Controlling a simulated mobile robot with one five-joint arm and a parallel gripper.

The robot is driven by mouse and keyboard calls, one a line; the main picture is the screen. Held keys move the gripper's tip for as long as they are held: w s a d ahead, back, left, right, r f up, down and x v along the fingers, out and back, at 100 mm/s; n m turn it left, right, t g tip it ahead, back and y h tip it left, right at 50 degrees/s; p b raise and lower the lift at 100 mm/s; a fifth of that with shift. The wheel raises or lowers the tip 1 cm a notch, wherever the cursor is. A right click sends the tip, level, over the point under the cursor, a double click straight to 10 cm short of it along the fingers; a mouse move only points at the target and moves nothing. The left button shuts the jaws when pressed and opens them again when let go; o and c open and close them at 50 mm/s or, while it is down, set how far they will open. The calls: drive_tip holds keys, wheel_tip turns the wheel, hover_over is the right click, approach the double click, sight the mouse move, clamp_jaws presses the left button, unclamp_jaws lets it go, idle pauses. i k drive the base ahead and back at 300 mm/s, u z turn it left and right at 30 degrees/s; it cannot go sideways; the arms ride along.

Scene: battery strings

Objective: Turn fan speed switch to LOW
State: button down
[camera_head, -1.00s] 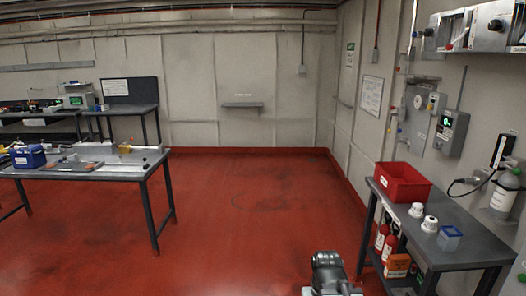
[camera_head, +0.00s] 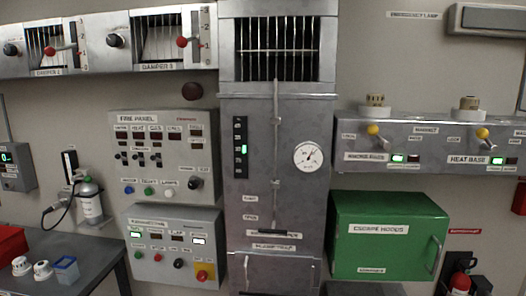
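No label reading fan speed or LOW is legible, so I cannot tell which control is the fan speed switch. The grey fire panel (camera_head: 163,157) on the wall left of centre carries a black knob (camera_head: 195,183) at its lower right. The lower grey panel (camera_head: 174,247) has a black knob (camera_head: 179,264) beside a red button on a yellow base (camera_head: 203,272). The damper boxes at the upper left have a black knob (camera_head: 115,40) and red-tipped levers (camera_head: 182,42). My gripper is not in view.
A tall grey cabinet (camera_head: 271,170) with a gauge (camera_head: 308,156) stands in the middle. A green escape hoods box (camera_head: 388,236) and a magnet panel (camera_head: 428,145) are on the right.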

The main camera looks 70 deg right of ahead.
sight(179, 263)
drive_tip(key=z, duration=1.85)
drive_tip(key=k, duration=0.35)
drive_tip(key=z, duration=0.2)
